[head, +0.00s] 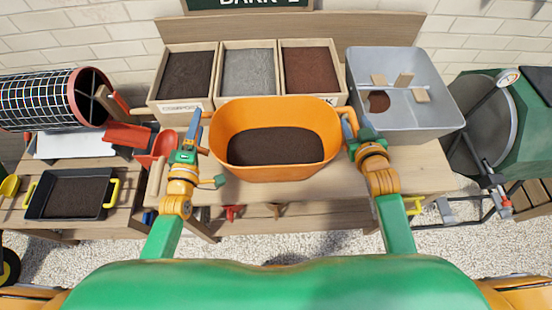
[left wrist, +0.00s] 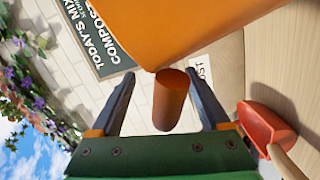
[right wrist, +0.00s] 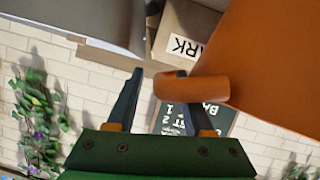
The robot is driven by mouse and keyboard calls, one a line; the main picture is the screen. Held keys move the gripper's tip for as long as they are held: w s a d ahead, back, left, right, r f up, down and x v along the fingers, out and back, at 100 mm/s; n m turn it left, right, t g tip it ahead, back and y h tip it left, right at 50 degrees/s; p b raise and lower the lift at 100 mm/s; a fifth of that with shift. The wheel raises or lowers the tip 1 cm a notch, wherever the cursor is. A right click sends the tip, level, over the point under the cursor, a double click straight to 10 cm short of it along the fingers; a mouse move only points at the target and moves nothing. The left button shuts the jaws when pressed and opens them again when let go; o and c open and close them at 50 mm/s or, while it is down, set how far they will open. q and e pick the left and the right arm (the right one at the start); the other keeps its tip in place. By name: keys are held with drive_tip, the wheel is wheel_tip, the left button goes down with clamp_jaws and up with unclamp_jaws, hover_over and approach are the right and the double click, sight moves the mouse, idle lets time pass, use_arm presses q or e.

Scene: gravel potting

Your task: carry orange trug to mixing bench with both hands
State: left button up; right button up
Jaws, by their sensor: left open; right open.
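The orange trug (head: 275,175) stands upright on a wooden bench (head: 275,192) in the head view, with dark soil in it. My left gripper (head: 200,120) is at its left end, open, with the trug's orange left handle (left wrist: 170,100) between its fingers in the left wrist view. My right gripper (head: 348,122) is at the right end, open. In the right wrist view the right handle (right wrist: 190,87) lies at the fingertips, overlapping the right-hand finger. Whether either finger touches a handle cannot be told.
Bins of dark, grey and reddish material, one marked compost (head: 184,107), stand behind the trug. A grey tub (head: 420,118) is right of it. A red scoop (head: 160,148) is close to my left gripper. A black tray (head: 103,210) sits on the left table.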

drive_tip(key=o, duration=0.4)
use_arm(q)
drive_tip(key=s, duration=1.2)
drive_tip(key=shift+a+r, duration=0.2)
drive_tip(key=shift+a, duration=0.1)
drive_tip(key=shift+a, duration=0.1)
use_arm(e)
drive_tip(key=v, duration=1.2)
drive_tip(key=shift+a, duration=0.1)
use_arm(q)
drive_tip(key=shift+w, duration=0.1)
use_arm(e)
drive_tip(key=shift+s, duration=0.1)
